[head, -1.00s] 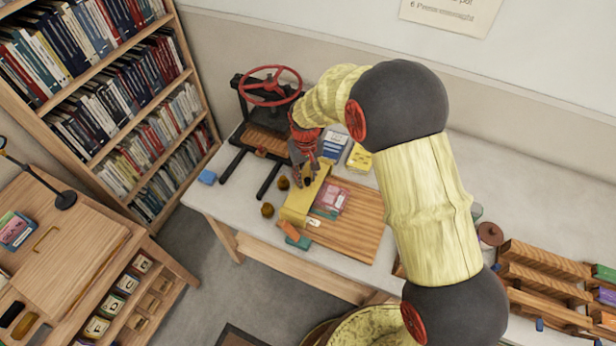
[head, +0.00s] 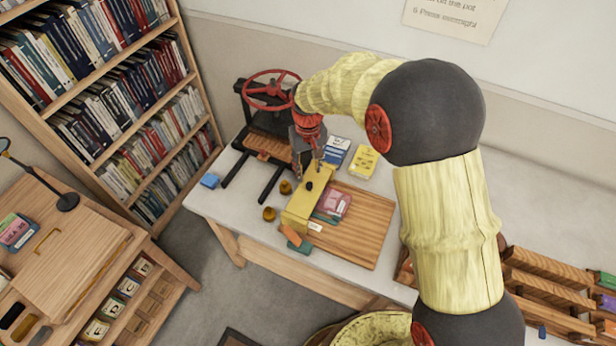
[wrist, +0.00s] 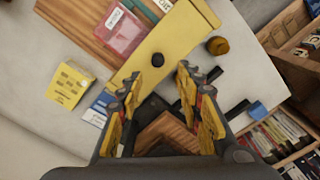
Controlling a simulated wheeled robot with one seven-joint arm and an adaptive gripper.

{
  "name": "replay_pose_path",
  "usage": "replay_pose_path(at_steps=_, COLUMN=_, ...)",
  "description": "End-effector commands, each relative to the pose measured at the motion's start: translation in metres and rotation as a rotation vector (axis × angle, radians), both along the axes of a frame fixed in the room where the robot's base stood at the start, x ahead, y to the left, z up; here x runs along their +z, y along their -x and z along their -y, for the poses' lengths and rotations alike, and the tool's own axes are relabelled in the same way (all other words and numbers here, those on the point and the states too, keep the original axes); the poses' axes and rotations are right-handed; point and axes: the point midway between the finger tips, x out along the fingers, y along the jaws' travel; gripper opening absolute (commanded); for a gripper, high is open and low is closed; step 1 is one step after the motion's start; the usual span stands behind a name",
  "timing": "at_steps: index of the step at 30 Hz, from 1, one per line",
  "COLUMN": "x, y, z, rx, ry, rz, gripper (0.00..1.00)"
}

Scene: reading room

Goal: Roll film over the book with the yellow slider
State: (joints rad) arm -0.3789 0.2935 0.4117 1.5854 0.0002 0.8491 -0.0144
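The yellow slider (head: 298,211) is a flat bar with a black knob (head: 309,186). It lies across the left end of a wooden board (head: 366,225); its bar (wrist: 186,22) and knob (wrist: 157,60) also show in the wrist view. A pink-red book (head: 338,203) with a white label lies on the board just right of the slider, with a teal piece beside it; the book also shows in the wrist view (wrist: 122,36). My gripper (head: 308,164) points down above the knob. Its fingers (wrist: 159,80) are apart and empty, with the knob beyond the tips. I see no clear film.
A black press with a red wheel (head: 271,88) stands behind left. Two small brown knobs (head: 269,214) sit left of the slider. Orange (head: 291,235) and teal blocks lie at the front edge. Blue and yellow boxes (head: 363,162) stand behind the board. Wooden racks (head: 545,287) are at right.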

Motion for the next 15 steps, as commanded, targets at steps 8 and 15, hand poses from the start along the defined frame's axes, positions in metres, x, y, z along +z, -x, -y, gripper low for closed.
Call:
replay_pose_path(at_steps=8, x=0.041, y=0.000, z=-0.001, rx=0.000, ry=0.000, rz=0.000, gripper=0.36)
replay_pose_path(at_steps=15, x=0.048, y=0.000, z=0.000, rx=0.000, ry=0.001, rz=-0.002, gripper=0.36)
